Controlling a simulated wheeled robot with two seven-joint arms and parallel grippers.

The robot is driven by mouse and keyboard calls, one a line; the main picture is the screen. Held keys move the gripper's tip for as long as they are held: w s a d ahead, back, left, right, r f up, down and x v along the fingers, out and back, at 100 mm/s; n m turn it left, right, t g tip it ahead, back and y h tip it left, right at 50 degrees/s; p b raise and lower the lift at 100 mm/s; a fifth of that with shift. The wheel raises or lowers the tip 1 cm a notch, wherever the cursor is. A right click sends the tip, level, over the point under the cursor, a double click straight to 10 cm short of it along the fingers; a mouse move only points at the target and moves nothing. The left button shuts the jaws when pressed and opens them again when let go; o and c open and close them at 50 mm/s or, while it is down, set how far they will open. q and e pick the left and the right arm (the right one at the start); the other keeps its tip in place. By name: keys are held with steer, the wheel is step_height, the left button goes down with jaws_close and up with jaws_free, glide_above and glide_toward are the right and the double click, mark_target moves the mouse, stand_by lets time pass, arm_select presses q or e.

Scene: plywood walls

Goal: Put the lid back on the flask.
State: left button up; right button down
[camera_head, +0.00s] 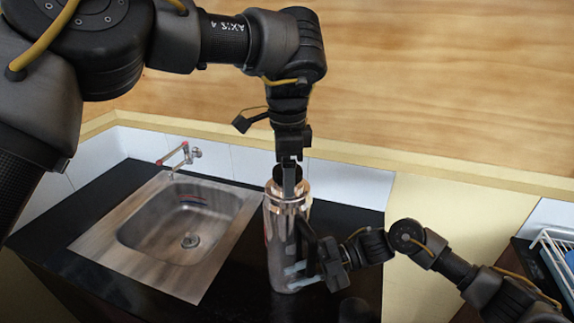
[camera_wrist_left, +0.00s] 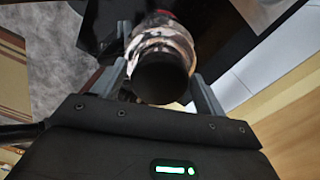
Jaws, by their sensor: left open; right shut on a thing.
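The flask (camera_head: 281,240) is a tall shiny metal cylinder standing upright on the black counter beside the sink. My right gripper (camera_head: 299,276) is shut on its lower body from the right. A dark round piece (camera_wrist_left: 160,78) that looks like the lid is at the flask's top, above the shiny neck. I cannot tell whether it is fully seated. My left gripper (camera_head: 289,186) points straight down over the flask's top and is open. In the left wrist view its fingers (camera_wrist_left: 160,85) stand on either side of the dark piece, with gaps showing.
A steel sink (camera_head: 160,248) with a tap (camera_head: 182,157) lies left of the flask. A small dark round thing (camera_head: 353,310) is at the counter's front, right of the flask; I cannot tell what it is. A white rack (camera_head: 556,255) stands at the far right. The wooden wall is behind.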

arm_select(q)
steer(key=c, duration=1)
steer(key=m, duration=2.4)
steer(key=shift+f+m, duration=0.1)
steer(key=shift+m, duration=0.2)
steer(key=o, duration=1.2)
steer(key=shift+c, duration=0.2)
